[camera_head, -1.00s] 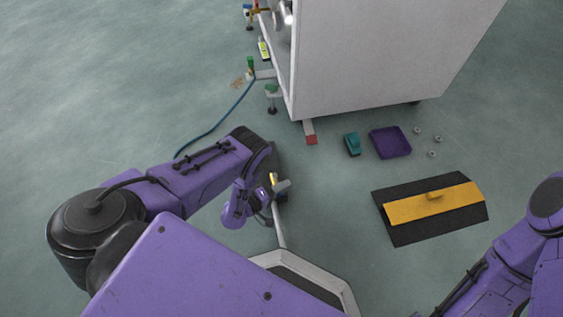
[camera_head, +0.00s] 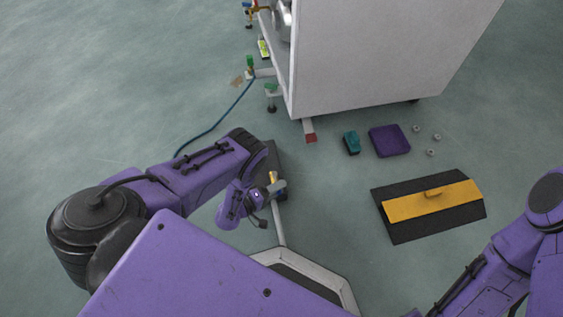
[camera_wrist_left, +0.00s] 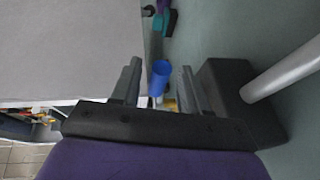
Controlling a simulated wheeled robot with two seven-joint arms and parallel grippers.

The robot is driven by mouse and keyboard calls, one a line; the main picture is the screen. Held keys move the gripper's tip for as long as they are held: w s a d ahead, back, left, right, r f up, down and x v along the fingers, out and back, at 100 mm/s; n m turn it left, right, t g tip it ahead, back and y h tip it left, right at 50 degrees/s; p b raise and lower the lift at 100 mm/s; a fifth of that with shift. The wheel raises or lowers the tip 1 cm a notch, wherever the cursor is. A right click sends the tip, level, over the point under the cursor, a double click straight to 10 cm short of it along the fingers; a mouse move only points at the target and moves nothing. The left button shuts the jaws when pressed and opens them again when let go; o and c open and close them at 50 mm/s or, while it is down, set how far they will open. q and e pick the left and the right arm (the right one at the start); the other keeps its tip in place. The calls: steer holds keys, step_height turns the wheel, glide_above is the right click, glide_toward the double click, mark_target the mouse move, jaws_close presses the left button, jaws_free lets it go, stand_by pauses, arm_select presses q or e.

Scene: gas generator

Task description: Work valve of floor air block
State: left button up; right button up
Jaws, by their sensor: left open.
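The floor air block is a dark block, seen in the left wrist view (camera_wrist_left: 250,115) with a grey pipe running off to the upper right. In the head view its pipe (camera_head: 279,229) shows below my left gripper (camera_head: 277,188), which hides much of that spot. A small brass-yellow part (camera_head: 272,176) shows beside the gripper. In the left wrist view, a blue cylindrical valve knob (camera_wrist_left: 160,78) lies between the two separated fingers of my left gripper (camera_wrist_left: 160,68). The fingers are open; I cannot tell whether either touches the knob. My right gripper is out of view.
A large grey-white cabinet (camera_head: 380,60) stands ahead, with a red-tipped foot (camera_head: 310,137). A blue hose (camera_head: 215,126) lies at left. A teal object (camera_head: 351,143), purple tray (camera_head: 390,141), several nuts and a yellow-and-black plate (camera_head: 430,202) lie to the right on the floor.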

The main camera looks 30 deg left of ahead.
arm_select(q)
steer(key=p+v, duration=0.3)
steer(key=v, duration=0.5)
steer(key=shift+s+a, duration=0.15)
steer(key=shift+s, duration=0.1)
steer(key=shift+r, duration=0.15)
